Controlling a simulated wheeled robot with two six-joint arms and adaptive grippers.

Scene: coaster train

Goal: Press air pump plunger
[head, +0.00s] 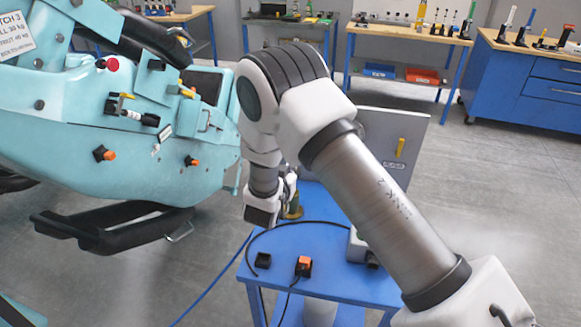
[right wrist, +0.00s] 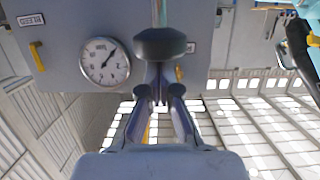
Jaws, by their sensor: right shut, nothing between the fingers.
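The air pump's dark round plunger knob (right wrist: 162,43) shows in the right wrist view, with a thin rod (right wrist: 159,12) running from it to the top edge. My right gripper (right wrist: 161,92) is shut and empty, its fingertips close to the knob; I cannot tell whether they touch. In the head view my right gripper (head: 290,184) is mostly hidden behind my wrist, above the blue table (head: 330,236). A small brass-coloured part (head: 295,208), probably of the pump, shows just below it. My left gripper is not in view.
A grey panel (head: 385,145) stands behind the table; its round gauge (right wrist: 105,62) shows in the wrist view. A turquoise train car (head: 115,150) is at the left.

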